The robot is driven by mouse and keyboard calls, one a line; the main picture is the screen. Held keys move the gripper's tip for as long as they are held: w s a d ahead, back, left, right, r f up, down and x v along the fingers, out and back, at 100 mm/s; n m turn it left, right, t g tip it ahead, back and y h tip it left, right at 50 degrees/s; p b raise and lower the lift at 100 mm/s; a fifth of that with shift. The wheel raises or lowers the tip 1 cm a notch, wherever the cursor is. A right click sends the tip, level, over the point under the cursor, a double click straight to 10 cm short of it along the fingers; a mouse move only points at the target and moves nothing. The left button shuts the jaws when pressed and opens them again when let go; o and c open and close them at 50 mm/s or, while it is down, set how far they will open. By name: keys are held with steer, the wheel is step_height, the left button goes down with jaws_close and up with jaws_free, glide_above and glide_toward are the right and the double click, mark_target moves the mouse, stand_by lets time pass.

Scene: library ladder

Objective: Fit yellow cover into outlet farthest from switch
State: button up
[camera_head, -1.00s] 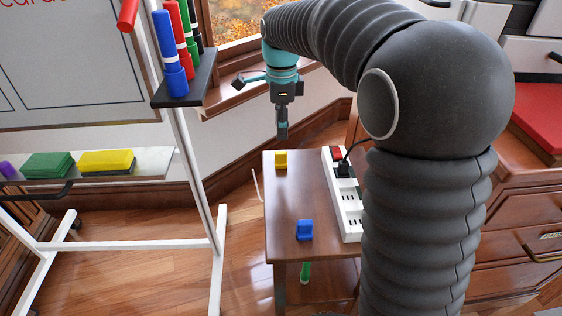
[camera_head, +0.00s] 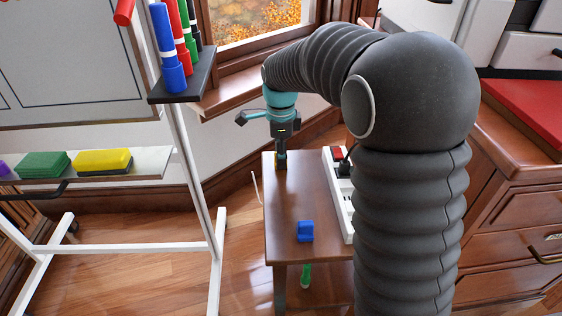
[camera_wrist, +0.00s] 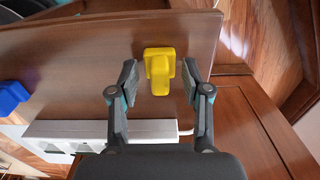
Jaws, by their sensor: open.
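The yellow cover (camera_wrist: 159,70) lies on the small wooden table, between the open fingers of my gripper (camera_wrist: 159,84) in the wrist view. I see no finger pressed on it. In the head view my gripper (camera_head: 281,163) is low over the table's far left corner and hides most of the cover. The white power strip (camera_head: 347,215) lies along the table's right side, partly hidden by my arm. Its red switch (camera_head: 337,153) is at the far end, with a black plug (camera_head: 344,168) beside it. The strip also shows in the wrist view (camera_wrist: 80,130); its outlets are mostly hidden.
A blue cover (camera_head: 305,231) stands on the table (camera_head: 287,207) near its front edge. A green object (camera_head: 305,275) is below the tabletop. A whiteboard stand (camera_head: 190,165) with markers and erasers is to the left. Drawers (camera_head: 515,240) stand to the right.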

jaws_close()
steer(key=shift+r, duration=0.1)
